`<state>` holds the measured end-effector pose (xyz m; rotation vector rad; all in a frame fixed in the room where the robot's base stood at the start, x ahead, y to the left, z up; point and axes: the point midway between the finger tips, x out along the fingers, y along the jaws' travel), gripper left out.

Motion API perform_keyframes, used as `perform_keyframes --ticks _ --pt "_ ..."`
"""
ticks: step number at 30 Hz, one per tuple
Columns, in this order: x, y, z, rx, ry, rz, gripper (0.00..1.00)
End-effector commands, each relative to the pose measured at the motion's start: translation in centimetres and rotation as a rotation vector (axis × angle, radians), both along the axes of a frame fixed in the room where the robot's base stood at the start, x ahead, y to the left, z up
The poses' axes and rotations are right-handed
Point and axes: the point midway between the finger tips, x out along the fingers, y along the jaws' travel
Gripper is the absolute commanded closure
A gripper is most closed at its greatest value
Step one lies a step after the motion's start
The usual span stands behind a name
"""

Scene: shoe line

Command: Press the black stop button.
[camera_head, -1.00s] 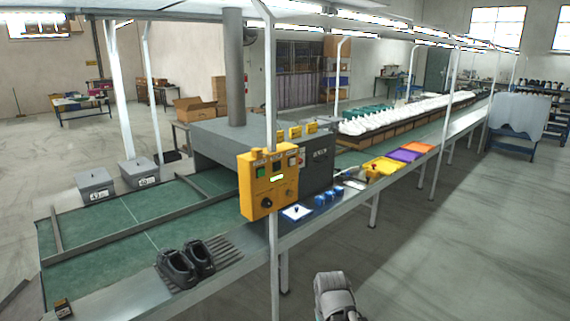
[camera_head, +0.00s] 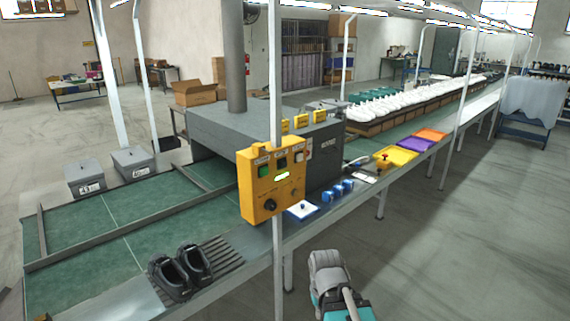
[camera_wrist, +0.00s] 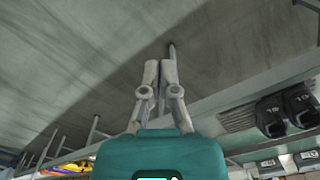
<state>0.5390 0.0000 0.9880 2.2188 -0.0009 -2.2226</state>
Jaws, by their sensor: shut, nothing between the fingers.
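A yellow control box (camera_head: 272,180) is fixed to a post in front of the conveyor line in the head view. Its face has a row of small buttons, one of them green (camera_head: 263,171). Lower on the face is a round black button or knob (camera_head: 270,205); the labels are too small to read, so I cannot tell which one is stop. My gripper (camera_wrist: 160,65) shows in the wrist view with its two fingers together and nothing between them. It points over bare floor, apart from the box. The box is not in the wrist view.
Blue items (camera_head: 335,191), a white tray (camera_head: 301,210) and a yellow tray (camera_head: 396,156) lie on the side ledge. Grey bins (camera_head: 85,178) stand at the left. The floor at right is free.

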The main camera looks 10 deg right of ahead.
Motion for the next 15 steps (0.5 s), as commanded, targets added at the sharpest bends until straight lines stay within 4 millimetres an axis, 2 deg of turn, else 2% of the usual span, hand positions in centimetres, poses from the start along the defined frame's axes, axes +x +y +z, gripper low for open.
perform_keyframes --ticks 11,15 --pt "0.02 0.00 0.00 0.000 0.000 0.000 1.00" --pt "0.65 0.15 0.00 0.008 -0.019 0.002 1.00"
